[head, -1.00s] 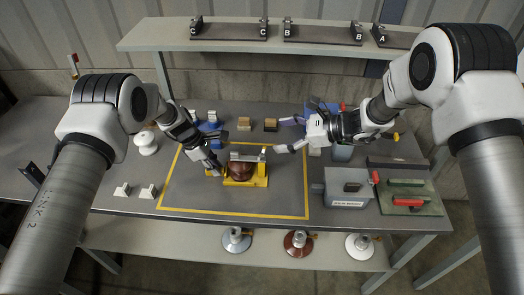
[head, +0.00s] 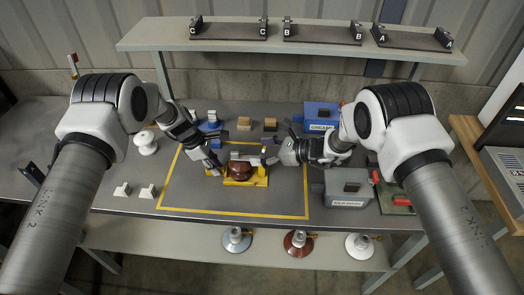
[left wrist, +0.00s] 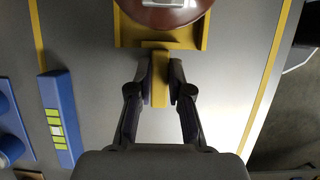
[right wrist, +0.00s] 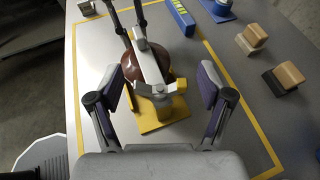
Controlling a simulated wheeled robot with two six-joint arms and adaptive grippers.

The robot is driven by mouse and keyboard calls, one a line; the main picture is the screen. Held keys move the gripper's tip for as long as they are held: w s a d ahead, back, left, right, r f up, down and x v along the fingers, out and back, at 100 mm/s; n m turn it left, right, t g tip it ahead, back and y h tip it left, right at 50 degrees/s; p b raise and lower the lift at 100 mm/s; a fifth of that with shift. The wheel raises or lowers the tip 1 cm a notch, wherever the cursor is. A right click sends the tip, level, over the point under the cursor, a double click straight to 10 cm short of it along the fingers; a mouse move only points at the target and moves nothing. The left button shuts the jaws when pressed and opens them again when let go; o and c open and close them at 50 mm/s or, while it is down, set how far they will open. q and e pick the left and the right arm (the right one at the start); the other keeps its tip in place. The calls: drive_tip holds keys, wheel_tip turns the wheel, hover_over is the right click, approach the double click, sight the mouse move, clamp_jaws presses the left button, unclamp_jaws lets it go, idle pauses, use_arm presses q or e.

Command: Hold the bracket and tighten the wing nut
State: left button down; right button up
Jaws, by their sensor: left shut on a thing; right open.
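A yellow bracket (head: 259,182) stands on the table inside a yellow outline, with a brown insulator (head: 238,172) in it. A grey metal strap (right wrist: 149,66) runs over the insulator. My left gripper (head: 213,169) is shut on the bracket's yellow tab (left wrist: 160,88) at the left side; the tab shows between its fingers. My right gripper (head: 279,147) is open at the bracket's right. In the right wrist view its fingers (right wrist: 160,90) are spread on either side of the strap's near end, apart from it.
A grey box (head: 347,190) and a green tray (head: 396,208) stand to the right. A blue box (head: 321,117) is behind my right gripper. Wooden-topped blocks (head: 270,124) and a blue level (left wrist: 59,118) lie behind the bracket.

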drive_tip(key=c, duration=1.2)
drive_tip(key=m+t+h, duration=0.2)
drive_tip(key=m+t, duration=0.1)
drive_tip(key=shift+s+a+m+t, duration=0.1)
drive_tip(key=shift+m+t, duration=0.2)
drive_tip(key=shift+m+t+h, duration=0.4)
drive_tip(key=shift+m+t, duration=0.2)
drive_tip(key=o, duration=1.2)
